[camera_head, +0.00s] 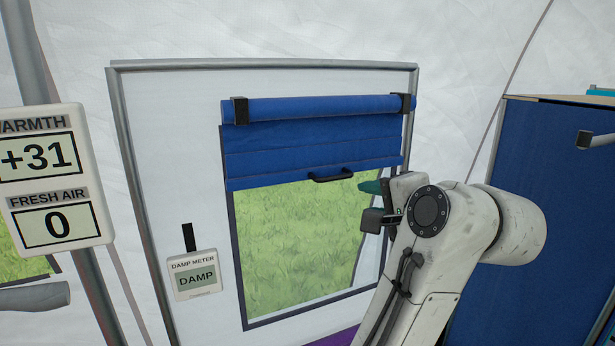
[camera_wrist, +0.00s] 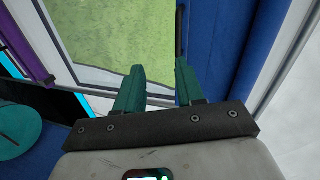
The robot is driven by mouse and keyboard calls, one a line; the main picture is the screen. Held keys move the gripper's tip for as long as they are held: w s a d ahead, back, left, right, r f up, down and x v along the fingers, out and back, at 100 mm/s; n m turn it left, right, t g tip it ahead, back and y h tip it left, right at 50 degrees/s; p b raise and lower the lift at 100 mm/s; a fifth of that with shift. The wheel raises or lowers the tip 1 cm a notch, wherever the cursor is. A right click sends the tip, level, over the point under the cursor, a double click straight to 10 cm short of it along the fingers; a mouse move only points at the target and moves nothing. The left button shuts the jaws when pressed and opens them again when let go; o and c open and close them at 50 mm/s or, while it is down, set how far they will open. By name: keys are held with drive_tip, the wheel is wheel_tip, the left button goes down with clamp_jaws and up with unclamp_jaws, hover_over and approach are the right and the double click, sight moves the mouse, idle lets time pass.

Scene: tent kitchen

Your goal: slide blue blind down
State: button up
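The blue blind (camera_head: 290,160) hangs partly lowered from its roll over the window (camera_head: 295,240); grass shows through the pane below it. Its black handle (camera_head: 331,175) is on the lower edge. My gripper (camera_head: 366,187) is at the window's right side, just right of the handle, its green fingers partly hidden by my wrist. In the wrist view my gripper (camera_wrist: 157,72) is open, with nothing between its fingers. The blind (camera_wrist: 230,40) lies at the right there, and the dark handle (camera_wrist: 180,30) is ahead of the right finger, apart from it.
A damp meter (camera_head: 194,276) reading DAMP hangs left of the window. A panel (camera_head: 52,170) shows warmth +31 and fresh air 0. A blue cabinet (camera_head: 545,180) with a handle stands at the right. A teal disc (camera_wrist: 15,128) shows at the wrist view's left.

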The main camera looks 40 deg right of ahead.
sight(337, 178)
drive_tip(key=shift+m+t, duration=0.4)
drive_tip(key=shift+m, duration=0.2)
drive_tip(key=x, duration=0.3)
drive_tip(key=r+p+x, duration=0.1)
drive_tip(key=x, duration=0.3)
drive_tip(key=r+x, duration=0.1)
drive_tip(key=x, duration=0.2)
drive_tip(key=shift+w+a+r, duration=0.1)
drive_tip(key=shift+w+r, duration=0.05)
drive_tip(key=shift+w, duration=0.35)
drive_tip(key=shift+c, duration=0.2)
clamp_jaws()
